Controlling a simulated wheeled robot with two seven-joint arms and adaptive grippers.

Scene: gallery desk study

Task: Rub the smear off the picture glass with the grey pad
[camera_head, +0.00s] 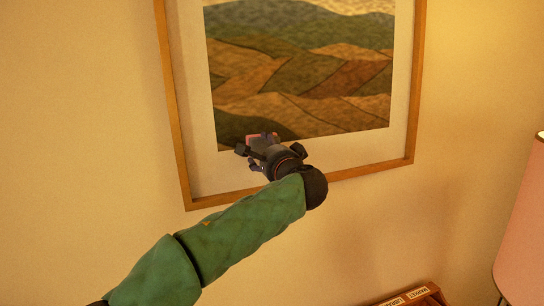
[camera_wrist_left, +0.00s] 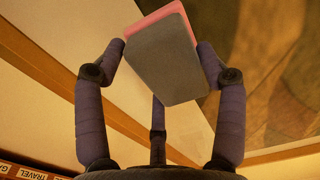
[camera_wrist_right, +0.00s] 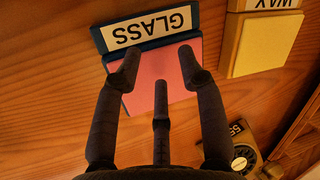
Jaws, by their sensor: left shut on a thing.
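The framed picture (camera_head: 300,85) hangs on the wall, a landscape of fields in a pale mount and a wooden frame. No distinct smear stands out on its glass; the gripper and pad cover a little of its lower left. My left gripper (camera_head: 264,152) is at the lower left of the picture, shut on the grey pad (camera_wrist_left: 165,65). The pad has a grey side and a pink layer behind it. I cannot tell whether it touches the glass. My right gripper (camera_wrist_right: 158,75) has its fingers apart, over a pink square (camera_wrist_right: 168,85) behind a "GLASS" label (camera_wrist_right: 150,27).
A yellow block (camera_wrist_right: 262,45) with a "WAX" label lies beside the pink square on the wood. A dark dial object (camera_wrist_right: 243,155) is at lower right. A pink lampshade (camera_head: 525,230) stands at the right. A labelled wooden box edge (camera_head: 415,295) shows below the picture.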

